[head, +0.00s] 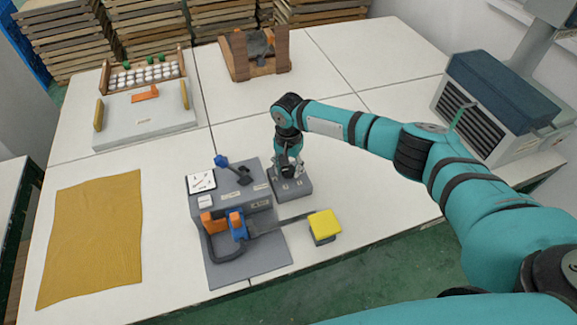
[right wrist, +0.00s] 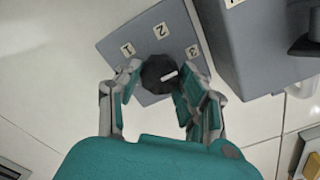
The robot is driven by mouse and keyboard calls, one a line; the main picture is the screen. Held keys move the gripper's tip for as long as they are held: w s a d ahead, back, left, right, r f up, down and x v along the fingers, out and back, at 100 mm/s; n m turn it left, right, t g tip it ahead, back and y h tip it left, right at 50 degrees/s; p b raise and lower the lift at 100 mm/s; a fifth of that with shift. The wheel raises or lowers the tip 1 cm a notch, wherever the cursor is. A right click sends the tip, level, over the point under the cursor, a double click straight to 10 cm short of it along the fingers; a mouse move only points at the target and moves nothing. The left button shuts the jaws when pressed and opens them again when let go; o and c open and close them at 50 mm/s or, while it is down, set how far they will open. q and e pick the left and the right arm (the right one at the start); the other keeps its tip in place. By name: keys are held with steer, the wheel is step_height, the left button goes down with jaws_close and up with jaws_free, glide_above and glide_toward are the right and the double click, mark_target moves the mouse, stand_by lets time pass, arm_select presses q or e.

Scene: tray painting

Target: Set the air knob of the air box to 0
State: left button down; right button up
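The air box is a small grey box (head: 296,189) on the table, mostly behind my right gripper in the head view. In the right wrist view its top (right wrist: 128,34) carries labels 1, 2 and 3; no 0 label is visible. Its black air knob (right wrist: 156,76) has a white mark pointing right, a little below the direction of label 3. My right gripper (head: 288,172) is over the box; in the right wrist view its open fingers (right wrist: 157,80) stand on both sides of the knob, with small gaps apparent. Contact is unclear. My left gripper is out of view.
A larger grey unit (head: 233,203) with a gauge, blue lever and orange-blue parts stands close beside the air box. A yellow-topped block (head: 324,224) is in front. A yellow cloth (head: 92,236) lies left. A wooden rack (head: 238,66) and white board (head: 148,117) stand farther back.

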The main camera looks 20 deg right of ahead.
steer(key=c, duration=0.5)
steer(key=shift+o, duration=0.2)
